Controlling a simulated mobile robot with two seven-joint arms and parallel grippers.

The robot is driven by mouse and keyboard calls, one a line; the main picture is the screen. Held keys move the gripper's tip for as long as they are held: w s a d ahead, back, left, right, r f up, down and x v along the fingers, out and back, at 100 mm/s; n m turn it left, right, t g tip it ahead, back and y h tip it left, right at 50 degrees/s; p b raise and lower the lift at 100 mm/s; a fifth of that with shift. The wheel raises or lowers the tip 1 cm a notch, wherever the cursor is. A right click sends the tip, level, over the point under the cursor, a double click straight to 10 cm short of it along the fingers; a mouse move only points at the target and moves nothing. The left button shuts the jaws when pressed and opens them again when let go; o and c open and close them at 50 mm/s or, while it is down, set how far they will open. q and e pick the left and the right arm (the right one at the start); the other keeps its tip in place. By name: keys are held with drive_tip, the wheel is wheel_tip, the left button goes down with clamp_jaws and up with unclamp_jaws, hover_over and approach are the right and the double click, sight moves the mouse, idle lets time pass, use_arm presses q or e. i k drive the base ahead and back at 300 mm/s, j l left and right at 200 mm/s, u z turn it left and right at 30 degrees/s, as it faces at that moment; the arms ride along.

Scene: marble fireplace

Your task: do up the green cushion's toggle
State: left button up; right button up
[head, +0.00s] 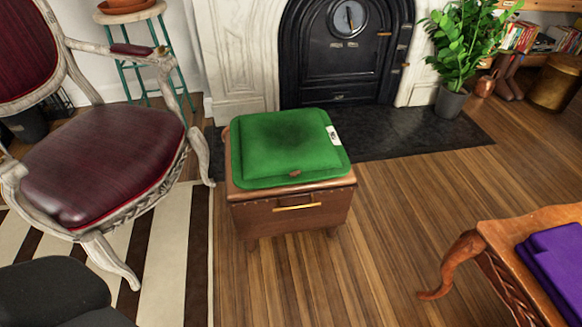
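The green cushion (270,139) lies flat on top of a brown wooden box stool (248,219) in the middle of the head view. A small brown piece, seemingly the toggle (295,173), sits at the cushion's front edge, right of its middle. It is too small to tell whether it is done up. A white label (333,135) is on the cushion's right edge. Neither of my grippers is in view.
A burgundy armchair (105,160) stands close on the left, on a striped rug (178,255). A carved wooden piece (500,240) bearing a purple cushion (558,265) is at the right. A fireplace (345,60) stands behind. The floor (390,225) right of the stool is clear.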

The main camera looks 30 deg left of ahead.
sight(293, 173)
drive_tip(key=j+z, duration=0.1)
drive_tip(key=j, duration=0.25)
drive_tip(key=k+j+z, duration=0.15)
drive_tip(key=j, duration=0.2)
drive_tip(key=k+j+z, duration=0.1)
drive_tip(key=j, duration=0.2)
drive_tip(key=k+j+z, duration=0.1)
drive_tip(key=j, duration=0.25)
